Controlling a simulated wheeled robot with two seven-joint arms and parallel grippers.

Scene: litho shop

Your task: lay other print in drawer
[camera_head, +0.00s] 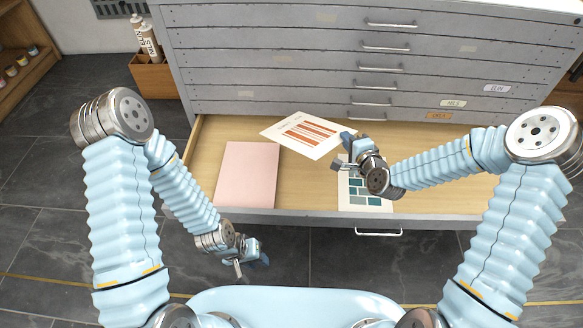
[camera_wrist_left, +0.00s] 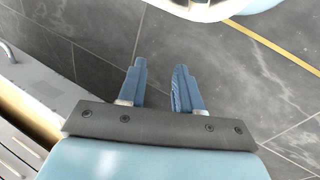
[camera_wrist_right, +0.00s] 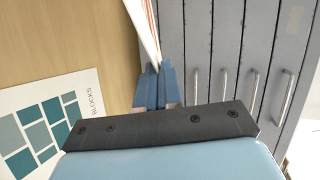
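A white print with red-orange stripes (camera_head: 303,134) is over the back of the open drawer (camera_head: 430,205), its right corner at my right gripper (camera_head: 346,150). In the right wrist view the sheet (camera_wrist_right: 146,32) shows nearly edge-on, running between the fingertips (camera_wrist_right: 154,72), which are closed on it. Whether its far edge touches the drawer floor I cannot tell. A print with teal blocks (camera_head: 366,200), lettered BLOCKS, lies in the drawer, partly hidden by my right gripper; it also shows in the right wrist view (camera_wrist_right: 62,110). My left gripper (camera_head: 254,262) is open and empty (camera_wrist_left: 160,80), above the floor before the drawer.
A pink sheet (camera_head: 248,175) lies in the drawer's left part. The grey cabinet (camera_head: 300,60) with several closed drawers rises behind. Bare drawer floor shows right of the teal print, partly under my right arm. A wooden box with bottles (camera_head: 155,78) stands left of the cabinet.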

